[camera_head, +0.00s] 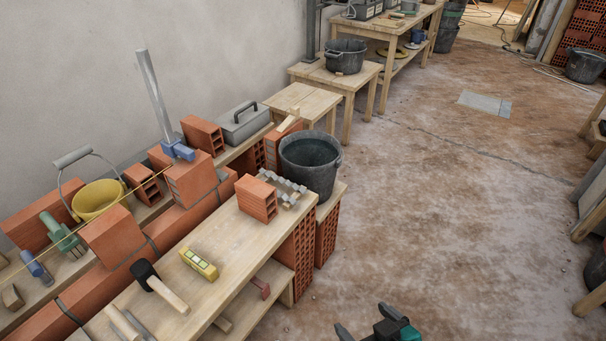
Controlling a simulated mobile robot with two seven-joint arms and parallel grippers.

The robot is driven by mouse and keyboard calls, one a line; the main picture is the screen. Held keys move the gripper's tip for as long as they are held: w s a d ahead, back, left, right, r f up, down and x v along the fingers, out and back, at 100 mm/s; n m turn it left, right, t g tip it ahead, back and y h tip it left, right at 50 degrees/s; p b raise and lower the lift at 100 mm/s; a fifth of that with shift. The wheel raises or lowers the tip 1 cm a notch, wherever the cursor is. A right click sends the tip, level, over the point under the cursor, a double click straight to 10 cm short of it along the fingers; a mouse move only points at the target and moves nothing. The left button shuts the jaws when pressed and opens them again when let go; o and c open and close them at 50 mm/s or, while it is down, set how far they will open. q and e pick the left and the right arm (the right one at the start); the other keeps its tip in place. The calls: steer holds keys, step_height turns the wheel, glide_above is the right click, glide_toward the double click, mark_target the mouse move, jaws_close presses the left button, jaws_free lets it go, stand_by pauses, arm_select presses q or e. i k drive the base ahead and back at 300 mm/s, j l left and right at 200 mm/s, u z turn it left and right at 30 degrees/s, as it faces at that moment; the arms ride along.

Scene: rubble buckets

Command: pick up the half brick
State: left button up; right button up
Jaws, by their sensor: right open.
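A short orange hollow brick (257,199), which looks like the half brick, stands on the wooden bench (229,235) near its far right end. Other orange blocks of similar size are on the wall and planks behind, so I cannot be fully sure which is the half brick. My right gripper (364,322) shows at the bottom edge, dark with a teal part. It is open and apart from the bricks, over the floor to the right of the bench. Part of it is cut off by the frame. My left gripper is not in view.
A metal chain-like tool (283,188) lies close behind the hollow brick. A dark bucket (311,164) stands beyond it. A yellow level (199,264) and a black-headed mallet (160,287) lie on the bench. The floor (430,230) to the right is open.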

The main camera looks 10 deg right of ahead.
mark_target(256, 198)
steer(key=i+l, duration=0.7)
steer(key=i+l+u, duration=0.15)
steer(key=u, duration=0.3)
steer(key=i+l+u, duration=0.2)
steer(key=u, duration=0.95)
